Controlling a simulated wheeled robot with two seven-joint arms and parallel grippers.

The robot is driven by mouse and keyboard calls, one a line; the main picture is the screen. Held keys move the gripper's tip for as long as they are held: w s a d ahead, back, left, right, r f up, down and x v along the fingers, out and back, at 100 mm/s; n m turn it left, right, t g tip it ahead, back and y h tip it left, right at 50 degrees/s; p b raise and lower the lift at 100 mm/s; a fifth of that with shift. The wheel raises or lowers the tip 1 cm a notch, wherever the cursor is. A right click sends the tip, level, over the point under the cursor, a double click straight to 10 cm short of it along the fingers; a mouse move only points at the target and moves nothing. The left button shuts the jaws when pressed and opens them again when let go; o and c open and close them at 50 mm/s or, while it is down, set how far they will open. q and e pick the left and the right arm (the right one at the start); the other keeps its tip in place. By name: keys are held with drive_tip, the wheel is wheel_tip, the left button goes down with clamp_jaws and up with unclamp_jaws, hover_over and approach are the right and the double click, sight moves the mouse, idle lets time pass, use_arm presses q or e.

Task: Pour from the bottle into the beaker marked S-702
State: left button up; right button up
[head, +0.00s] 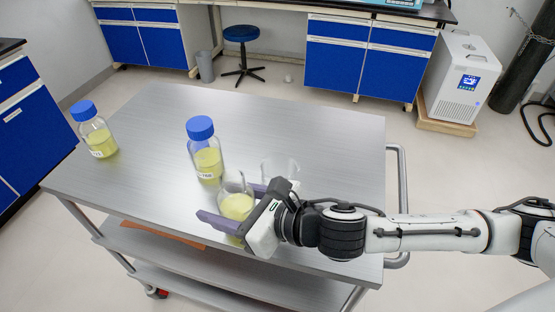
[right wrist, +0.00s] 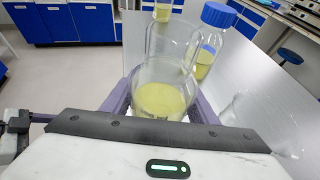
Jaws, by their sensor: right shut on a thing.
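My right gripper (head: 230,203) is shut on a clear glass vessel (head: 236,206) with yellow liquid in its lower part, above the cart's front edge. The vessel also shows between the fingers in the right wrist view (right wrist: 163,92). A blue-capped bottle (head: 206,158) with yellow liquid stands upright just behind it, and also shows in the right wrist view (right wrist: 208,58). A second blue-capped bottle (head: 97,138) stands at the far left. A clear, seemingly empty beaker (head: 281,166) stands behind my gripper, partly hidden. Labels are too small to read surely. My left gripper is not in view.
The steel cart top (head: 320,130) is clear at the back and right. A cart handle (head: 402,200) runs along the right side. Blue cabinets (head: 370,55), a stool (head: 241,34) and a white machine (head: 463,80) stand beyond the cart.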

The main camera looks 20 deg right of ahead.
sight(224, 171)
drive_tip(key=shift+d+r, duration=0.1)
drive_tip(key=shift+r, duration=0.25)
drive_tip(key=shift+r+m+y+b, duration=0.6)
drive_tip(key=shift+r+m+b, duration=0.2)
drive_tip(key=shift+r+m, duration=0.1)
drive_tip(key=shift+w+d+r+m+y+b, duration=0.15)
drive_tip(key=shift+r+m+y+b, duration=0.25)
drive_tip(key=shift+r, duration=0.3)
drive_tip(key=shift+d+r+m+g+y+b, duration=0.15)
drive_tip(key=shift+r+m+y+b, duration=0.25)
drive_tip(key=shift+r, duration=0.2)
drive_tip(key=shift+d+r+m+g+y+b, duration=0.15)
drive_tip(key=shift+r+m+y+b, duration=0.1)
drive_tip(key=shift+r+m, duration=0.3)
drive_tip(key=shift+w+r+m+y+b, duration=0.1)
drive_tip(key=shift+r+m+y+b, duration=0.3)
drive_tip(key=shift+r, duration=0.3)
drive_tip(key=shift+a+r+m, duration=0.15)
drive_tip(key=shift+r+m, duration=0.5)
drive_tip(key=shift+r, duration=0.05)
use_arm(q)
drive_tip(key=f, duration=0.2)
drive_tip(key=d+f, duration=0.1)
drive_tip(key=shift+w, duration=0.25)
